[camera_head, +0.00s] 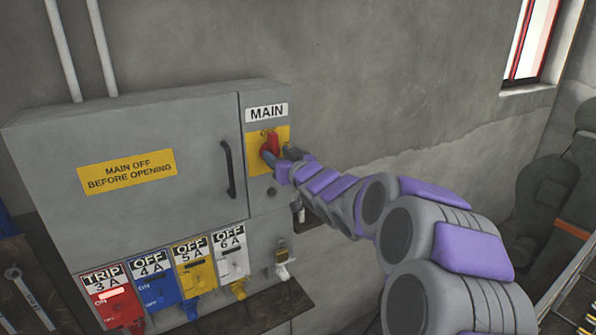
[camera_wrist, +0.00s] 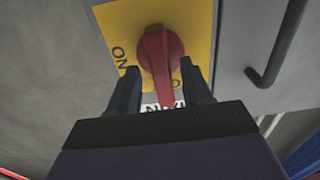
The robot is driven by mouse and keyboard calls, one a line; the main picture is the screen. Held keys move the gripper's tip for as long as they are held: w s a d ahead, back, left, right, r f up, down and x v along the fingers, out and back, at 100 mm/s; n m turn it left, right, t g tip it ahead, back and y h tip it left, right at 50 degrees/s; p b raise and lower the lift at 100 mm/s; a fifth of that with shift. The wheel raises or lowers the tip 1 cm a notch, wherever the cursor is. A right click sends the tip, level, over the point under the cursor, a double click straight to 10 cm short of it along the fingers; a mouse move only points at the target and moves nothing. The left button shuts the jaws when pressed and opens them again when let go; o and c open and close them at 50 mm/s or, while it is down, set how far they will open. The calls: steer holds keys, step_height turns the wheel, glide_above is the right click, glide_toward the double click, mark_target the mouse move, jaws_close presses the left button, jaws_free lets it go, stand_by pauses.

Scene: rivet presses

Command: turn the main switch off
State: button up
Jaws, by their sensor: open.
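The main switch is a red rotary handle (camera_head: 271,143) on a yellow plate (camera_head: 283,136) under the MAIN label (camera_head: 267,112), at the right of the grey cabinet. In the wrist view, which is upside down, the red handle (camera_wrist: 160,52) points towards the MAIN lettering. ON shows at the left of the yellow plate (camera_wrist: 112,20); another marking beside the handle is mostly hidden. My gripper (camera_wrist: 160,80) is open, with one finger on each side of the handle. In the head view my gripper (camera_head: 277,160) covers part of the plate; contact cannot be told.
The cabinet door (camera_head: 130,190) is shut, with a dark handle (camera_head: 229,168) left of the switch and a yellow warning label (camera_head: 126,170). Several coloured breaker switches sit below, including a red one marked TRIP (camera_head: 112,300). Wall (camera_head: 390,80) right of the cabinet is bare.

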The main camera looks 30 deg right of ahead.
steer(key=s, duration=1.6)
steer(key=shift+d, duration=0.3)
steer(key=shift+s, duration=0.1)
steer(key=s+a+f+g+h+b, duration=0.1)
steer(key=s+a+f+g+b, duration=0.15)
steer(key=f, duration=0.45)
steer(key=s+a+f+m+g+b, duration=0.1)
steer(key=s+a+f+g+b, duration=0.2)
steer(key=f, duration=0.5)
steer(key=s+a+f+g+h+b, duration=0.1)
steer(key=s+f+g+b, duration=0.1)
steer(key=f+g, duration=0.35)
steer(key=s+a+f+g+b, duration=0.2)
steer(key=s+a+f+g, duration=0.1)
steer(key=s, duration=0.5)
steer(key=s+a+f+g+y+b, duration=0.1)
steer(key=s+a+f+g+b, duration=0.1)
steer(key=s+a+f, duration=0.3)
steer(key=s+a+f+g+b, duration=0.3)
steer(key=s+f, duration=0.3)
steer(key=s, duration=0.6)
steer(key=shift+s+a+f+g, duration=0.3)
steer(key=shift+a+f+g, duration=0.1)
steer(key=shift+a, duration=0.35)
steer(key=shift+c, duration=0.5)
